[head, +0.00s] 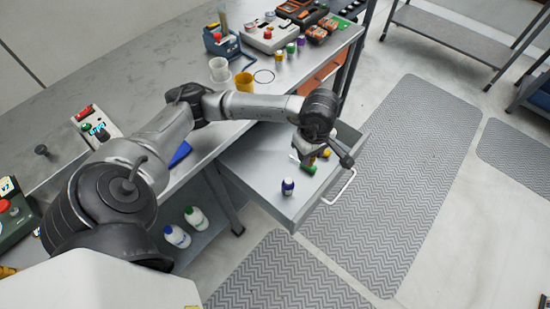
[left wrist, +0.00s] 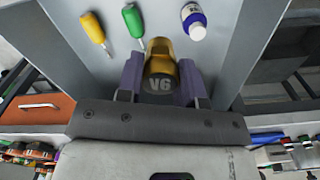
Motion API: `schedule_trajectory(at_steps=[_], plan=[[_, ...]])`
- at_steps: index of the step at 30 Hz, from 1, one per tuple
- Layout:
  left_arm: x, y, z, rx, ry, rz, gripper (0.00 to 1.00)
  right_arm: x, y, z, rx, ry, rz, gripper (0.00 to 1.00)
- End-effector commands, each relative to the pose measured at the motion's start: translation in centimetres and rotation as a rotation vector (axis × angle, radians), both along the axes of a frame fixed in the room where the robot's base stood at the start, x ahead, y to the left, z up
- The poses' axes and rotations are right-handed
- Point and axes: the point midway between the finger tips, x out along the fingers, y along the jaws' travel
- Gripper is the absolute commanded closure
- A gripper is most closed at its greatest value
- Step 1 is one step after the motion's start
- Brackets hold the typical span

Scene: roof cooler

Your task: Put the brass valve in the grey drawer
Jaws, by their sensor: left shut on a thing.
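The brass valve (left wrist: 161,58), a gold cylinder with a dark face marked V6, is between the two fingers of my left gripper (left wrist: 160,85) in the left wrist view. The fingers are shut on it. In the head view my left gripper (head: 309,159) is over the pulled-out grey drawer (head: 252,158), towards its front and handle side. The gripper mostly hides the valve there. I cannot tell whether the valve touches the drawer floor. My right gripper is not in view.
In the drawer are a blue bottle with a white cap (left wrist: 194,20), a green screwdriver (left wrist: 133,20) and a yellow screwdriver (left wrist: 93,28). The orange drawer (head: 322,73) is further along the bench. Cups (head: 243,83) and devices stand on the bench top.

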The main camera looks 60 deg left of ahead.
Motion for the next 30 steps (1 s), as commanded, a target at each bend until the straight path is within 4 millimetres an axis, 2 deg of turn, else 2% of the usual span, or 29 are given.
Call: schedule_trajectory(at_steps=[1, 7, 15, 21, 30], plan=[[-0.3, 0.3, -1.1, 0.000, 0.001, 0.034, 0.93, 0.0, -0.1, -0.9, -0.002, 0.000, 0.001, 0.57], [-1.0, 2.0, -2.8, 0.001, 0.002, 0.114, 0.93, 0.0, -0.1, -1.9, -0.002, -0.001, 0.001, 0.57], [-2.8, 7.2, -6.2, 0.004, 0.005, 0.121, 0.93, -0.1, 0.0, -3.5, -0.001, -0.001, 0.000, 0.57], [-3.8, 10.3, -8.0, 0.003, 0.003, 0.117, 0.93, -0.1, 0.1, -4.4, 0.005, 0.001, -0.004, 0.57], [-4.3, 12.0, -8.9, 0.000, 0.000, 0.115, 0.93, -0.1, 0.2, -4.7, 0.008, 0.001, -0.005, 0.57]])
